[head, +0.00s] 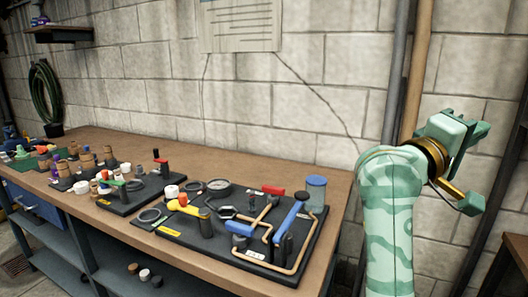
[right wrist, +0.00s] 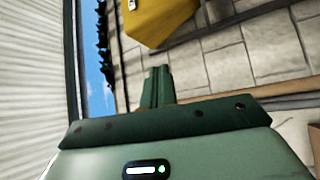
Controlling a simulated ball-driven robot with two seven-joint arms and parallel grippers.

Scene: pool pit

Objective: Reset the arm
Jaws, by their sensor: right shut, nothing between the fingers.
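My right arm stands upright at the right of the head view, past the bench's right end. Its pale green gripper (head: 478,134) is held up in front of the block wall, away from the bench and touching nothing. In the right wrist view its two dark green fingers (right wrist: 158,86) lie together, shut, with nothing between them. My left arm and gripper do not show in either view.
A wooden workbench (head: 330,182) runs along the wall at left. It bears a dark board (head: 185,240) with pipes, valves and a gauge, and several smaller boards. A vertical grey pipe (head: 396,75) stands behind my arm. A yellow object (right wrist: 158,18) shows in the right wrist view.

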